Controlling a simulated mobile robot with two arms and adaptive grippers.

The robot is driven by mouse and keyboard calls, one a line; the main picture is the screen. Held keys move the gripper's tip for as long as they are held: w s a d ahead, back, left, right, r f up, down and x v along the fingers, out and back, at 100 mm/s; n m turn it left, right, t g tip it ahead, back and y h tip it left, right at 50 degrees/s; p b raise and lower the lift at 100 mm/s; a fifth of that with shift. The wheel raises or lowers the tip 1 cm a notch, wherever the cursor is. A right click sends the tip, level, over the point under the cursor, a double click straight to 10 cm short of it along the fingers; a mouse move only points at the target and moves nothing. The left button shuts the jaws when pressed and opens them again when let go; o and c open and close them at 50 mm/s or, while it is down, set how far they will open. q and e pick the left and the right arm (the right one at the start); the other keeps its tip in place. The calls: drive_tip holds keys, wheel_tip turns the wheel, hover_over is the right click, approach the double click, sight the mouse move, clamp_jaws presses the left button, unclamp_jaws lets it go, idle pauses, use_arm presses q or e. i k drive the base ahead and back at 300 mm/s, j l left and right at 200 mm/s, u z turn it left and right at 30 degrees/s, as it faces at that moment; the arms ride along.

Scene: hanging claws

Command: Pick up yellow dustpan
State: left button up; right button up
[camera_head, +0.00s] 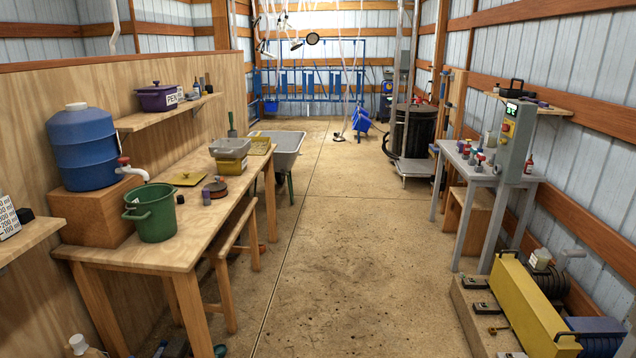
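Neither of my grippers shows in the head view.
A blue drum (85,148) stands on a wooden box at the left. A bench seat (232,235) stands beside the workbench. The middle floor is clear.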

sight(260, 146)
drive_tip(key=i+z, duration=0.15)
drive_tip(key=i, duration=2.1)
drive_tip(key=i+u, duration=0.1)
drive_tip(key=i, duration=0.6)
drive_tip(key=i+l, duration=0.15)
drive_tip(key=i, duration=0.6)
drive_tip(key=i+l+u, duration=0.15)
drive_tip(key=i, duration=0.55)
